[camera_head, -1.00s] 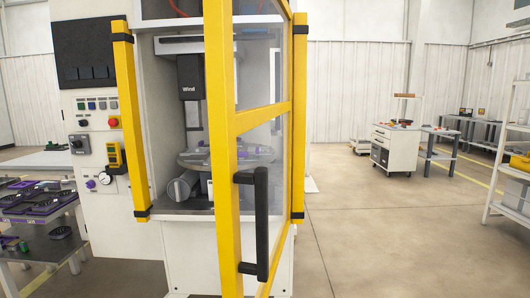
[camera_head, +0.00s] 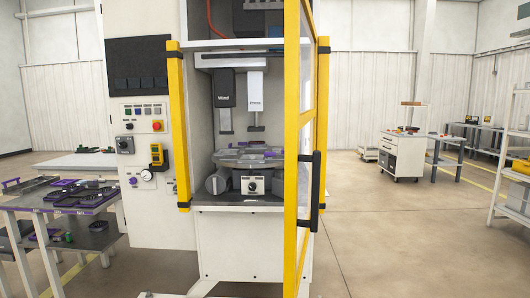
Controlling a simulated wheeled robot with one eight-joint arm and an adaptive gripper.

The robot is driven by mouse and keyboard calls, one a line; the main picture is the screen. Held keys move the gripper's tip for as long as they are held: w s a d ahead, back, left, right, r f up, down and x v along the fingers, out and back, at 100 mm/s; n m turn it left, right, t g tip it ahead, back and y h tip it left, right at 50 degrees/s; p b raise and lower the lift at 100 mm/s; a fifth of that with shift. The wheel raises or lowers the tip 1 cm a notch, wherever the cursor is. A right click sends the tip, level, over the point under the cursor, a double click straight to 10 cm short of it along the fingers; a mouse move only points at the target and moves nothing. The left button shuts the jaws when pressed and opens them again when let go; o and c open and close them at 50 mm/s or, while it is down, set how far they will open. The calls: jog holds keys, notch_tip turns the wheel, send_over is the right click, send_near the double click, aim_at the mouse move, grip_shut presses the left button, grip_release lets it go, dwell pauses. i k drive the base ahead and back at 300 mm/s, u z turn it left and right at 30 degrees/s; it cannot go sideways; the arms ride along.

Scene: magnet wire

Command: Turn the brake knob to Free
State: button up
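The machine's cabinet (camera_head: 146,225) stands in front of me. Inside it, below a round turntable (camera_head: 236,155), is a small dark box with a light face and a round knob (camera_head: 252,186). On the panel at the left are a dark rotary switch (camera_head: 125,146), a small purple knob (camera_head: 133,181) and a gauge (camera_head: 147,175). The lettering is too small to read, so I cannot tell which knob is the brake knob or where it points. My gripper is not in view.
The yellow-framed door (camera_head: 292,150) with its black handle (camera_head: 316,190) stands open at the right of the opening. A yellow post (camera_head: 179,125) borders the left. A table with parts (camera_head: 75,206) stands at the left. Open floor (camera_head: 400,240) lies to the right.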

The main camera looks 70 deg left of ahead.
aim_at(253, 187)
jog(key=u, duration=2.8)
jog(key=i, duration=1)
